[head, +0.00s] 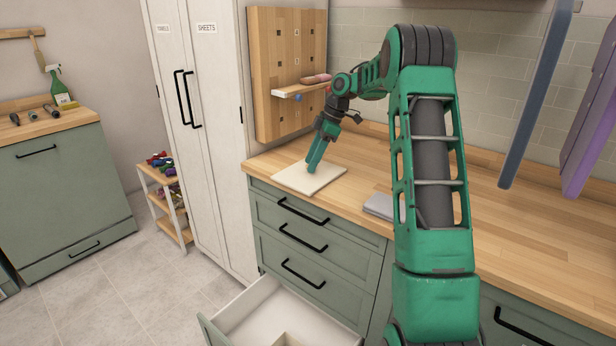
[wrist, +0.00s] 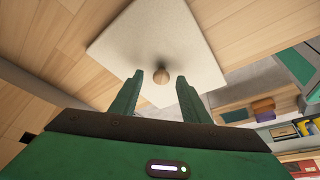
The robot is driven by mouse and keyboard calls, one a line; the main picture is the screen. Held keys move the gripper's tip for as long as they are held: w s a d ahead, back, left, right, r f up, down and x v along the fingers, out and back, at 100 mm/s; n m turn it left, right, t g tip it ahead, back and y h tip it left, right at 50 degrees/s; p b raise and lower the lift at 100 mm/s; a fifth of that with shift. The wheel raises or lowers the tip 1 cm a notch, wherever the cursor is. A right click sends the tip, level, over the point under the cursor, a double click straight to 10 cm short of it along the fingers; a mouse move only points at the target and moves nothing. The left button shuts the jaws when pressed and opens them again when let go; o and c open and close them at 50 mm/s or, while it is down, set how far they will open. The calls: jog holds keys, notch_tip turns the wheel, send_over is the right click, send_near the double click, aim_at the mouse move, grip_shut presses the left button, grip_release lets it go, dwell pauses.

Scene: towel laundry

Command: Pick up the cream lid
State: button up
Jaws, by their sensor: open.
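The cream lid (head: 297,179) is a flat square panel lying on the wooden counter near its left end. My gripper (head: 313,165) points down over the lid. I cannot tell whether the fingers touch the lid.
The wooden counter (head: 520,225) has bare room to the right. A folded grey cloth (head: 380,206) lies right of the lid, partly behind my arm. A pegboard (head: 270,75) with a small shelf (head: 298,90) stands behind. The bottom drawer (head: 270,312) hangs open below.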

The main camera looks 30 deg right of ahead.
jog(key=shift+a+f, duration=0.15)
jog(key=shift+f, duration=0.25)
grip_shut()
